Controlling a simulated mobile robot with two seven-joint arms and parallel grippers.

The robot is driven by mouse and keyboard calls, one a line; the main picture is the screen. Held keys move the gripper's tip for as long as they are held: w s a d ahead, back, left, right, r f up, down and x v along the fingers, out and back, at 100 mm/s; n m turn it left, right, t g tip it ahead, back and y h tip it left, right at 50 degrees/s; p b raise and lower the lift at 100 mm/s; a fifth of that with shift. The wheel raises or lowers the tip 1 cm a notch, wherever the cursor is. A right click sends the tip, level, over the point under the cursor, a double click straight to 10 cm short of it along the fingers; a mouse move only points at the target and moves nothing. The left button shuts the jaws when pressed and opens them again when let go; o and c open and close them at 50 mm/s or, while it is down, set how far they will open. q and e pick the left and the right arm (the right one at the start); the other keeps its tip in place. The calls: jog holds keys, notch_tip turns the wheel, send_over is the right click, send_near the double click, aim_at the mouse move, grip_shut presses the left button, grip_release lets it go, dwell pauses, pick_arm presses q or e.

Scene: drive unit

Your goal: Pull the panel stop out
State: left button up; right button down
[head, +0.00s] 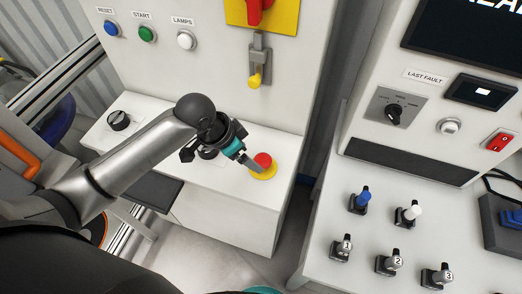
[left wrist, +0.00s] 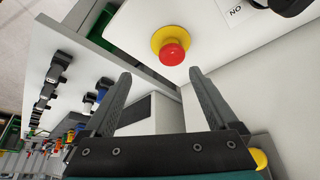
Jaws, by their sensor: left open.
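The panel stop is a red mushroom button (head: 263,160) on a round yellow base, at the right end of the white sloping desk panel. It also shows in the left wrist view (left wrist: 173,53), just beyond the fingertips and near the middle. My left gripper (head: 248,162) is beside the button, on its left in the head view. In the left wrist view the two fingers (left wrist: 160,74) are spread apart with nothing between them. The button appears clear of both fingers. Whether it is pressed in or out, I cannot tell. My right gripper is not in view.
A black knob (head: 119,120) sits at the desk's left; another dark knob is partly hidden by my gripper. Above are blue, green and white buttons and a yellow-tipped lever (head: 255,78). A second console (head: 400,240) with several toggles stands right, across a gap.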

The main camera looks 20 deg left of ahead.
pick_arm(q)
jog(key=m, duration=0.1)
send_near(263, 159)
jog(key=shift+g, duration=0.3)
jog(key=x, duration=0.8)
jog(key=shift+w+f, duration=0.15)
jog(key=shift+w, duration=0.25)
jog(key=shift+c, duration=0.3)
grip_shut()
dwell(0.5)
